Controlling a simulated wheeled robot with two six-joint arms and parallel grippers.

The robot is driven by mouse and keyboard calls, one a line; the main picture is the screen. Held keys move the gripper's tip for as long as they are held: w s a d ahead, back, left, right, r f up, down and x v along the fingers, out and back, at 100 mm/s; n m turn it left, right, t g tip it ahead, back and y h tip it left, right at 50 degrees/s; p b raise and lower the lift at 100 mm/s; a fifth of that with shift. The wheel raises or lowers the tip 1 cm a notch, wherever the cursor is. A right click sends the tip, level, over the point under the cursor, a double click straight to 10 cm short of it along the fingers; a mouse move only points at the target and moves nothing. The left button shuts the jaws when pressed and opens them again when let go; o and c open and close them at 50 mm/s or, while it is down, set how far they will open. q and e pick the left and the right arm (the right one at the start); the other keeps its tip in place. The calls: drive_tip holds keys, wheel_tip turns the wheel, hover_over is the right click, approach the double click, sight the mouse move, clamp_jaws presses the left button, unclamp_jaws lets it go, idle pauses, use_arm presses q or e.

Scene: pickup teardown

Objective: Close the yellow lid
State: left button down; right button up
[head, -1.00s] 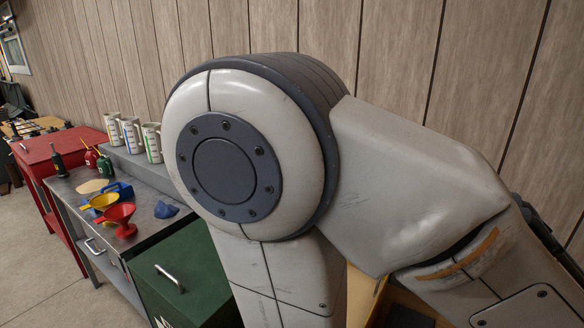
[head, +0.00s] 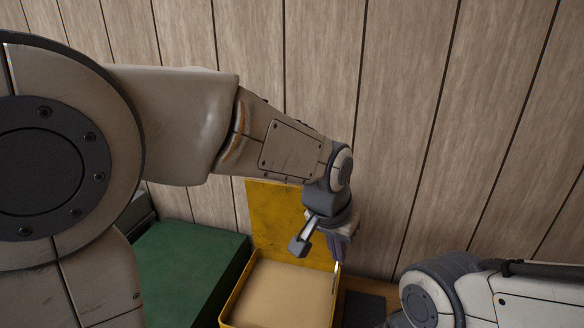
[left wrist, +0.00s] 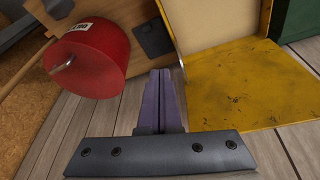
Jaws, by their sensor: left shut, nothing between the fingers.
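The yellow lid (head: 275,215) stands raised at the back of the yellow box (head: 229,300), near the wood-panelled wall. The box is open and shows a tan inside. My left gripper (head: 338,266) is just right of the lid and box, pointing down, with its fingers together and empty. In the left wrist view, the shut fingers (left wrist: 161,75) are beside the scuffed yellow lid (left wrist: 245,90), which is to their right. I cannot tell whether they touch it. My right arm shows at the lower right of the head view, but its gripper is out of view.
A green box (head: 190,262) is left of the yellow box. In the left wrist view, a red cylinder (left wrist: 88,62) with a metal handle and a label is left of the fingers. A dark flat patch (left wrist: 152,38) lies on the wooden surface (left wrist: 175,75). The panelled wall is close behind.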

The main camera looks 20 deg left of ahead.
use_arm(q)
drive_tip(key=w+a+r+n+t+y+p, duration=0.1)
drive_tip(key=w+a+r, duration=0.25)
drive_tip(key=w, duration=0.35)
drive_tip(key=w+a+r+n+t+p, duration=0.2)
drive_tip(key=w+a+r, duration=0.1)
drive_tip(key=w+a, duration=0.3)
drive_tip(key=w+a+r+n+t+y+p, duration=0.1)
drive_tip(key=w+a+r, duration=0.25)
drive_tip(key=w, duration=0.45)
drive_tip(key=f+p, duration=0.1)
drive_tip(key=f, duration=0.2)
drive_tip(key=w+f+p, duration=0.1)
drive_tip(key=f+p, duration=0.1)
drive_tip(key=f, duration=0.1)
drive_tip(key=w+f+p, duration=0.1)
drive_tip(key=f+p, duration=0.1)
drive_tip(key=f, duration=0.2)
drive_tip(key=shift+w+a, duration=0.1)
drive_tip(key=shift+w, duration=0.1)
use_arm(e)
wheel_tip(320, 180, up, 10)
drive_tip(key=shift+r, duration=0.25)
drive_tip(key=shift+f, duration=0.1)
